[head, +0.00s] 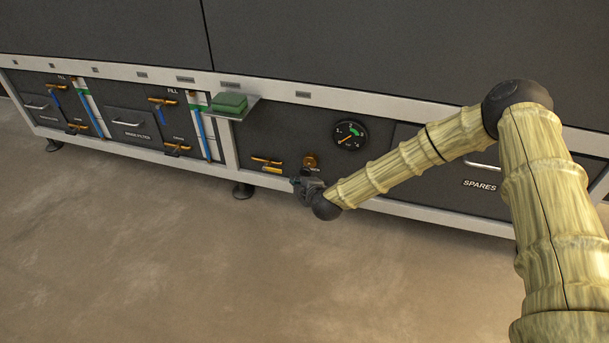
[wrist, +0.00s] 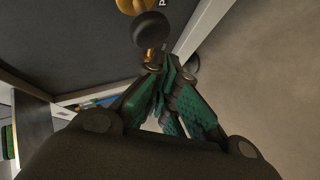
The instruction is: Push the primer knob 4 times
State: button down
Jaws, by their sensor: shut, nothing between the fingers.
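The primer knob (wrist: 150,29) is a round black knob beside a brass fitting (wrist: 134,5), with part of a label starting with "P" next to it. In the head view the brass fitting (head: 310,160) shows on the dark panel below and left of the gauge, with the small black knob (head: 306,172) just under it. My gripper (wrist: 158,62) has its green-padded fingers shut and empty, with the tips close to the knob. Whether they touch it I cannot tell. In the head view my gripper (head: 300,184) is small and dark, just below the knob.
A round gauge (head: 350,134) is up and right of the knob. A yellow-handled valve (head: 266,165) is to the left. A green block (head: 229,103) sits on a small shelf (head: 246,109). A SPARES drawer (head: 480,184) is at right. The floor in front is clear.

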aim_at(301, 172)
jog(key=shift+w+r, duration=0.1)
jog(key=shift+w, duration=0.05)
dwell(0.5)
jog(key=shift+w+d+p, duration=0.15)
jog(key=shift+w+p, duration=0.1)
jog(key=shift+p, duration=0.05)
jog(key=shift+w+d, duration=0.25)
jog(key=shift+w, duration=0.55)
jog(key=shift+w+d, duration=0.25)
jog(key=shift+w, duration=0.5)
dwell(2.3)
jog(key=shift+s+a+p, duration=0.2)
jog(key=shift+s+p, duration=0.3)
jog(key=shift+s, duration=0.15)
jog(key=shift+s+a+p, duration=0.25)
jog(key=shift+s+p, duration=0.2)
jog(key=shift+s, duration=0.2)
jog(key=shift+s+a+p, duration=0.2)
jog(key=shift+s+p, duration=0.3)
jog(key=shift+s, duration=0.15)
jog(key=shift+s, duration=0.1)
jog(key=shift+s+a+p, duration=0.25)
jog(key=shift+s+p, duration=0.2)
jog(key=shift+s, duration=0.3)
jog(key=shift+s+a+p, duration=0.25)
jog(key=shift+s+p, duration=0.2)
jog(key=shift+s, duration=0.35)
jog(key=shift+s+a+p, duration=0.25)
jog(key=shift+s+p, duration=0.2)
jog(key=shift+s, duration=0.3)
